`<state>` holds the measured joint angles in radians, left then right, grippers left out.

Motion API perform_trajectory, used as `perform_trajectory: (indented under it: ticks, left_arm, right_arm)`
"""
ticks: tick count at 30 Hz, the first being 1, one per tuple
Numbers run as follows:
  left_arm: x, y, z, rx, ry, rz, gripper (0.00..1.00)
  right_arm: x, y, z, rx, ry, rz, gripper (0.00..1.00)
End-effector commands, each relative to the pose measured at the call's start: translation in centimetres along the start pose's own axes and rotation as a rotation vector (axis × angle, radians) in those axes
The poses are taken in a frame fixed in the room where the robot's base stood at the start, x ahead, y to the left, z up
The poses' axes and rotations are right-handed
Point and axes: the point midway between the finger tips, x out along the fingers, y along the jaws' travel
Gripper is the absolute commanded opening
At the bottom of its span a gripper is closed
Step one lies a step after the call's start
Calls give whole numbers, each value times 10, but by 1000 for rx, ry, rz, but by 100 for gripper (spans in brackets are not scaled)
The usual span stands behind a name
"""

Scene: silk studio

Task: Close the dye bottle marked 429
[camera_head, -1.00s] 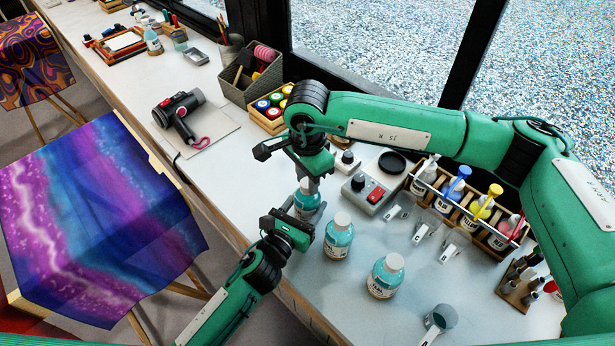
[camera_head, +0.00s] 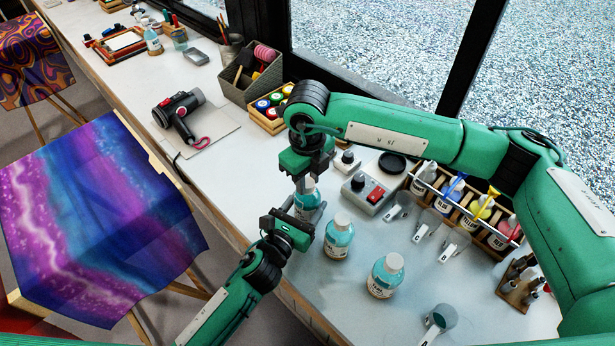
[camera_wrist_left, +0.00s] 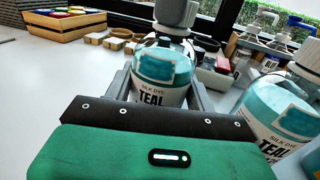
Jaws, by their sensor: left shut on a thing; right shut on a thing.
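A teal dye bottle (camera_head: 306,205) stands upright on the table. My left gripper (camera_head: 306,214) is shut around its body, with a finger on each side. The left wrist view shows this bottle (camera_wrist_left: 160,75) with a "SILK DYE TEAL" label; its number cannot be read. A white cap (camera_wrist_left: 172,12) sits at its top. My right gripper (camera_head: 308,182) comes down from above and is shut on the cap; its fingers partly hide it. Whether the cap is fully seated cannot be told. Two similar white-capped teal bottles, one in the middle (camera_head: 338,238) and one nearer (camera_head: 384,278), stand apart to the right.
A grey control box (camera_head: 367,193) with a red switch and a dark round lid (camera_head: 391,163) lie behind the bottles. Several scoops, one near the front (camera_head: 440,318), and a wooden bottle rack (camera_head: 497,240) fill the right. The table's front edge is close to my left gripper.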

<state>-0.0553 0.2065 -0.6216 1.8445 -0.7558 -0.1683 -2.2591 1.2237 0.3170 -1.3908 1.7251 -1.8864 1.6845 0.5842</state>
Motion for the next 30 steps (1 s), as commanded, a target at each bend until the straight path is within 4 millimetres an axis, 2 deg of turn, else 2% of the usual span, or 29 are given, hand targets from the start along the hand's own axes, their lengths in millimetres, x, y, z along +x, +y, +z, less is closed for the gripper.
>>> perform_trajectory:
  ticks: [1,2,5,13,17,20,30]
  left_arm:
    - [0,0,0,1,0,0,0]
    - [0,0,0,1,0,0,0]
    - [0,0,0,1,0,0,0]
    - [0,0,0,0,0,0,0]
    - [0,0,0,0,0,0,0]
    - [0,0,0,0,0,0,0]
    - [0,0,0,0,1,0,0]
  right_arm:
    - [0,0,0,0,-1,-1,1]
    - [0,0,0,-1,-1,-1,34]
    - [0,0,0,-1,-1,-1,54]
    - [0,0,0,-3,0,0,54]
    - [-9,0,1,-3,-2,0,54]
    - [-24,0,1,-4,-2,-2,54]
    - [-94,0,0,-4,-3,-2,54]
